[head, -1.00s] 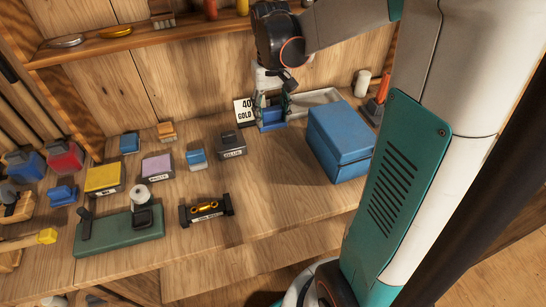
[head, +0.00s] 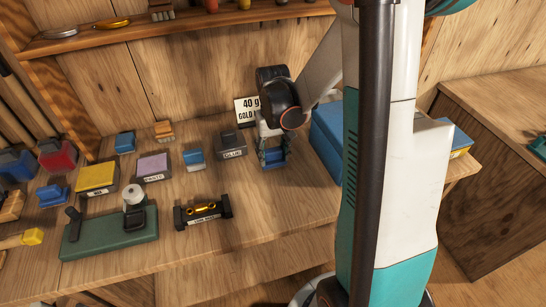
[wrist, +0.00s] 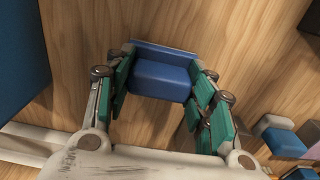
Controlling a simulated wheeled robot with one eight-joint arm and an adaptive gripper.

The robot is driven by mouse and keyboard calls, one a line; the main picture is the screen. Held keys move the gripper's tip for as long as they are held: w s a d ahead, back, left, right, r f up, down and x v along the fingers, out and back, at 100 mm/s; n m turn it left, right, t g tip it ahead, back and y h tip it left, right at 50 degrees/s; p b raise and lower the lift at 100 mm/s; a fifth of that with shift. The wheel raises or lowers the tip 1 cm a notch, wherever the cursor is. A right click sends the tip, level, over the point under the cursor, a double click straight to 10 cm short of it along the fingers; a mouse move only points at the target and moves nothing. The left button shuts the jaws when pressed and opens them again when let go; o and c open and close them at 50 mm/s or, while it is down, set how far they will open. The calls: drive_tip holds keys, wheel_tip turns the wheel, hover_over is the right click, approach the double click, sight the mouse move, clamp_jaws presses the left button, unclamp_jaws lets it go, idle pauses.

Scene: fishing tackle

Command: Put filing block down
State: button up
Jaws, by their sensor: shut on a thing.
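A blue block (head: 273,158), which I take to be the filing block, is in my gripper (head: 271,150). In the wrist view the blue block (wrist: 162,78) sits between the green finger pads of my gripper (wrist: 163,85), which is shut on it. It is low over the workbench (head: 280,205), right of the grey GLUE box and left of the large blue box. I cannot tell whether it touches the wood. The fingers hide its sides.
The grey GLUE box (head: 231,145) is close on the left. The large blue box (head: 326,140) is close on the right, partly behind my arm. A GOLD card (head: 246,110) stands behind. Bare wood lies in front, right of the black rod holder (head: 204,213).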

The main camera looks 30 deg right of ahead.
sight(272, 150)
drive_tip(key=shift+f, duration=0.55)
drive_tip(key=shift+f, duration=0.15)
drive_tip(key=o, duration=1)
drive_tip(key=shift+o, duration=0.2)
wheel_tip(272, 150, up, 12)
drive_tip(key=p, duration=0.4)
drive_tip(key=shift+r, duration=0.2)
